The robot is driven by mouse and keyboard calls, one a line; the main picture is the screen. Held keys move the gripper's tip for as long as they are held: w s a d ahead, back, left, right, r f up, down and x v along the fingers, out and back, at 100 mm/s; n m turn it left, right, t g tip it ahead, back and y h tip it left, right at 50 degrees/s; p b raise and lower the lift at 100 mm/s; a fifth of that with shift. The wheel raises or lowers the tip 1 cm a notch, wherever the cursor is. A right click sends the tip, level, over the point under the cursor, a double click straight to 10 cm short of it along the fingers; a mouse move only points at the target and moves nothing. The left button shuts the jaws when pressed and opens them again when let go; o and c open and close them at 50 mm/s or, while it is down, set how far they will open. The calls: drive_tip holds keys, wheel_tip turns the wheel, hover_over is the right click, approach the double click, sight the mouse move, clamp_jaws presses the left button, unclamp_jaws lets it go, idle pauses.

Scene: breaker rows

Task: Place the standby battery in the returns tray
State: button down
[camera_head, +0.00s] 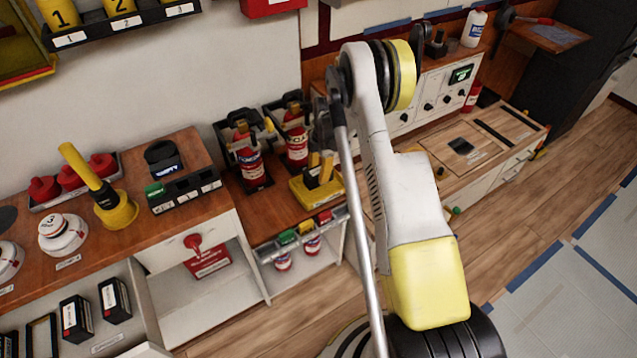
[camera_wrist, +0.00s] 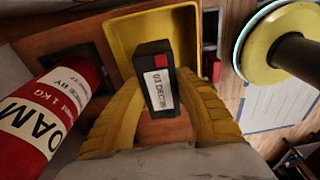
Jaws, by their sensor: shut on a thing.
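My gripper (camera_wrist: 160,112) is shut on a black block-shaped battery (camera_wrist: 157,78). The battery has a white dated label and a red spot at its upper right. The yellow fingers lie on both sides of it. A yellow tray (camera_wrist: 122,28), which I take for the returns tray, lies behind the battery in the wrist view. The battery overlaps the tray's near part there; whether it touches the tray I cannot tell. In the head view the tray (camera_head: 335,189) sits on the low wooden counter, with my gripper (camera_head: 320,164) at it.
A red foam extinguisher (camera_wrist: 45,115) stands close left of my gripper; it and another extinguisher (camera_head: 249,163) sit in black holders behind the tray. A rack of small coloured items (camera_head: 303,235) is at the counter's front. Similar black boxes (camera_head: 76,317) stand on the left shelf.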

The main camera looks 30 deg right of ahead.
drive_tip(key=shift+f+b, duration=0.8)
drive_tip(key=shift+f, duration=1.05)
drive_tip(key=shift+f, duration=0.25)
drive_tip(key=c, duration=1)
unclamp_jaws()
drive_tip(key=shift+r, duration=0.1)
drive_tip(key=shift+o, duration=0.2)
